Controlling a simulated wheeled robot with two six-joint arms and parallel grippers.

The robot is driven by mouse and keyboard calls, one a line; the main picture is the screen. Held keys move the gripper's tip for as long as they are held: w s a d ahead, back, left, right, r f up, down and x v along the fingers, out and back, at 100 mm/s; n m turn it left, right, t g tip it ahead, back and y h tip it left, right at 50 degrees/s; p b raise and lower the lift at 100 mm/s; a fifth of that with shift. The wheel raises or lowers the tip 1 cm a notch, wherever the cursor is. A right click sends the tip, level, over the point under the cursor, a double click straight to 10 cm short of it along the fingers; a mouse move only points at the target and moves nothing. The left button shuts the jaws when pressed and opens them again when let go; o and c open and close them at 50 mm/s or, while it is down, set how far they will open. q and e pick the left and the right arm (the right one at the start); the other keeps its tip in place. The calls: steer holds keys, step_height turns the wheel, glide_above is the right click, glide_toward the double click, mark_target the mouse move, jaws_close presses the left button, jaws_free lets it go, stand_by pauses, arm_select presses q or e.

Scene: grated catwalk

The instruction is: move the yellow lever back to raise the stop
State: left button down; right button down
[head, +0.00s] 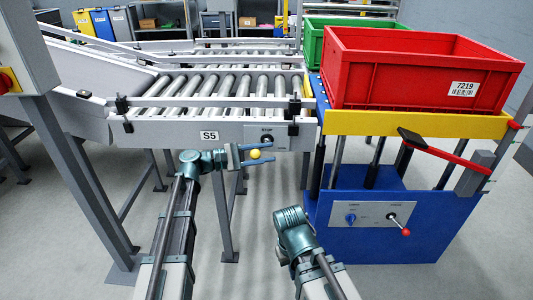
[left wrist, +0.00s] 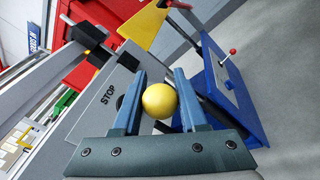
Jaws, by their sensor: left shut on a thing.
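The yellow lever shows as a round yellow knob (head: 255,154) just below the front rail of the roller conveyor, under the grey STOP plate (head: 272,136). My left gripper (head: 257,154) reaches in from the left with its two blue fingers around the knob, shut on it. In the left wrist view the yellow knob (left wrist: 160,101) sits between the fingers, with the STOP plate (left wrist: 106,92) behind it. The lever's shaft is hidden behind the knob and fingers. The stop itself cannot be made out. My right arm shows low in the middle, its gripper out of sight.
Right of the conveyor (head: 215,92) stands a blue lift table (head: 350,241) carrying a red crate (head: 400,85), with a green crate (head: 313,45) behind. A red lever (head: 440,150) with a black pad juts from its right. Grey legs stand below the conveyor.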

stand_by(0.4)
arm_select(q)
steer(key=shift+c, duration=2.3)
jaws_free()
steer(key=v, duration=1.4)
steer(key=shift+w, duration=0.15)
